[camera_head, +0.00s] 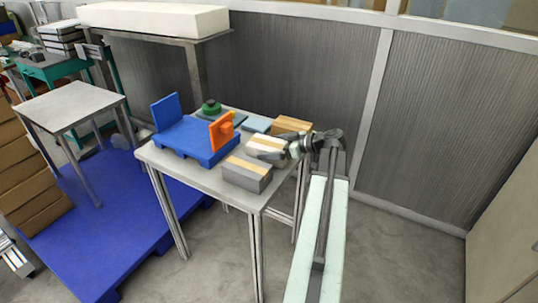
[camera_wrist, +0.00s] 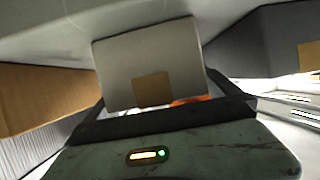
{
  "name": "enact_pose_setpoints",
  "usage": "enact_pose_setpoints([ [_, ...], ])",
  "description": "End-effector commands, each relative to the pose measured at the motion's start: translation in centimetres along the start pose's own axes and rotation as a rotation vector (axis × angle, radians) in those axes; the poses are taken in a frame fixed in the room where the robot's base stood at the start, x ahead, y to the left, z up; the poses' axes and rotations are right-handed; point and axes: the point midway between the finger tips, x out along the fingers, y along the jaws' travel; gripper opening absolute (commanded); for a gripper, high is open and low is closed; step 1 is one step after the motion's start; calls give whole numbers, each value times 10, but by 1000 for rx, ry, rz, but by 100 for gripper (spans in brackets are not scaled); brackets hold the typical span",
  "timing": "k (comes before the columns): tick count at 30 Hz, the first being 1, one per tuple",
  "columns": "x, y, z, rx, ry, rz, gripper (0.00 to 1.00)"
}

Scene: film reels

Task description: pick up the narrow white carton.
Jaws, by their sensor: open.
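The narrow white carton (camera_head: 264,144) lies on the small light-topped table, with a tan tape band, between a brown carton and a grey carton. My gripper (camera_head: 285,149) reaches it from the right and partly hides it. In the wrist view the white carton (camera_wrist: 145,60) shows its pale end face with a brown tape patch, straight ahead of my open gripper (camera_wrist: 160,108). One finger shows on each side of its near part. I cannot tell whether they touch it. The gripper body hides the carton's lower edge in that view.
A brown carton (camera_head: 292,125) stands behind and a grey taped carton (camera_head: 247,173) in front, both close by. The blue stand (camera_head: 190,140), orange piece (camera_head: 222,131) and green-black object (camera_head: 211,106) are further left. A corrugated wall (camera_head: 300,70) rises behind the table (camera_head: 205,180).

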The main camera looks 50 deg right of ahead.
Motion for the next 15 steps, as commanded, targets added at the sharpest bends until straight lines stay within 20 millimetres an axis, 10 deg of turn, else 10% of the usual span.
enact_pose_setpoints([
  [8, 14, 0, 0, 0, 0, 2, 100],
  [15, 13, 1, 0, 0, 0, 2, 39],
])
